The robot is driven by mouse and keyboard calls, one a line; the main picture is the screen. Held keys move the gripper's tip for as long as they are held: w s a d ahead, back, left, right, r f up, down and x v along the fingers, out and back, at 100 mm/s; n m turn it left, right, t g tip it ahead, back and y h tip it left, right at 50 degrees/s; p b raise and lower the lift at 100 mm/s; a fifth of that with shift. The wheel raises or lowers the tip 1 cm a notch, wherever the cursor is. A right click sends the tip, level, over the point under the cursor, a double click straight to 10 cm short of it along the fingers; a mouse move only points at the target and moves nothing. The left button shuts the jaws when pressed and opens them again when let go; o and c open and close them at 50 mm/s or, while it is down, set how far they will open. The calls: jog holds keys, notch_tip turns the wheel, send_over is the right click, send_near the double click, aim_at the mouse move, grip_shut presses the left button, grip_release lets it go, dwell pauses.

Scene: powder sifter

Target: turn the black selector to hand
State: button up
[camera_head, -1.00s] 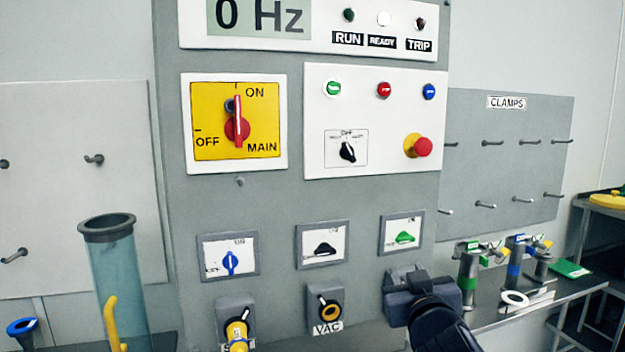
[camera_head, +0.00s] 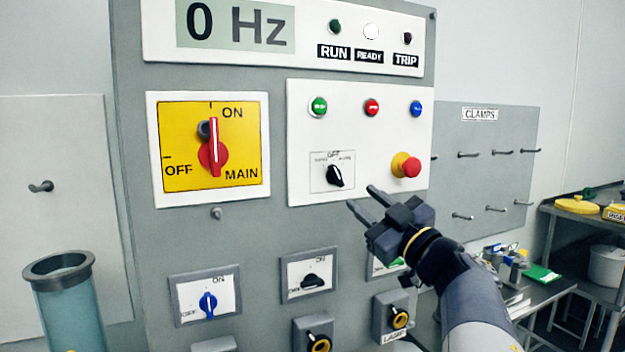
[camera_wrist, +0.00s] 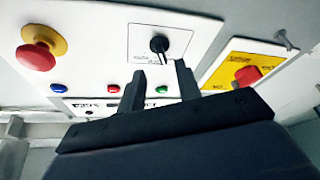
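The black selector (camera_head: 335,176) is a small pointer knob on a white label plate marked OFF at the top, on the white control panel (camera_head: 300,120). The side words on its plate are too small to read surely. Its pointer leans up and to the left. My gripper (camera_head: 361,198) is below and right of the selector, fingers apart and empty, pointing up-left toward it. In the wrist view the selector (camera_wrist: 160,44) lies just beyond the fingertips (camera_wrist: 160,66). I see no contact.
The red emergency button (camera_head: 406,166) juts out right of the selector. Green (camera_head: 319,107), red (camera_head: 371,107) and blue (camera_head: 416,108) buttons sit above. The red MAIN switch (camera_head: 213,152) is at left, pointing to ON. Lower black (camera_head: 314,281) and blue (camera_head: 208,304) selectors sit below.

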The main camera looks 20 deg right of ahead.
aim_at(340, 180)
jog(key=p+x, duration=0.1)
jog(key=x, duration=0.6)
jog(key=shift+s, duration=0.1)
grip_shut()
